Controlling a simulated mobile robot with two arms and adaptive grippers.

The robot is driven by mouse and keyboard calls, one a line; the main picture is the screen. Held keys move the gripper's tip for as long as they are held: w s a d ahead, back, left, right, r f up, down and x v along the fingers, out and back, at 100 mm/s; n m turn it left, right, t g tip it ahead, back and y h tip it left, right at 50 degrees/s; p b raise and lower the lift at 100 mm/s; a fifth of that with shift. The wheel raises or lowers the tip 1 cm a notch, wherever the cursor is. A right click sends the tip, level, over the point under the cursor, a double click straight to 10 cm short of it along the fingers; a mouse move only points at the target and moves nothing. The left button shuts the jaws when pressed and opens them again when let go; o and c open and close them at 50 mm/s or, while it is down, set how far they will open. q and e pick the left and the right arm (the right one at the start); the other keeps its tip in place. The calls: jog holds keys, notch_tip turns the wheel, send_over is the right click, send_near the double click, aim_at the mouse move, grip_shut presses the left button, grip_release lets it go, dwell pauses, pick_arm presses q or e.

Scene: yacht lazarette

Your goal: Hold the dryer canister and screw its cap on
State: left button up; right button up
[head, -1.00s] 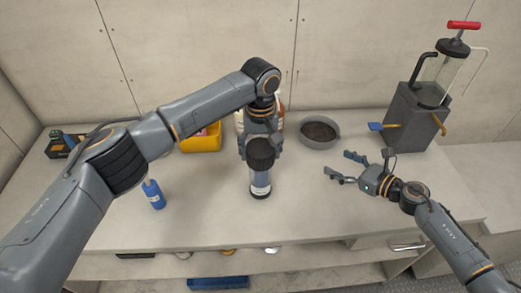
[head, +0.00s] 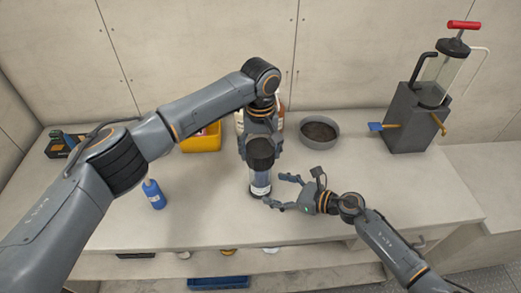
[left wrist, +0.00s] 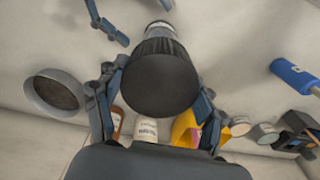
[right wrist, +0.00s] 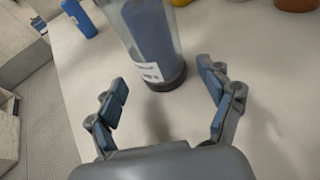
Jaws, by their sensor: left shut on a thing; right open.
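The dryer canister (head: 260,180) is a clear cylinder with blue contents, a white label and a dark base, upright near the front of the bench. A black ribbed cap (head: 260,150) is at its top; I cannot tell whether it is seated. My right gripper (head: 278,190) is open and low, just right of the canister. In the right wrist view the canister (right wrist: 150,45) stands ahead, between the open fingers but beyond their tips.
A yellow bin (head: 203,140), a grey bowl (head: 320,133) and a pump on a grey block (head: 413,118) are farther back. The bench right of my right gripper is clear.

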aim_at(270, 187)
jog(key=shift+x, duration=2.4)
jog(key=c, duration=1)
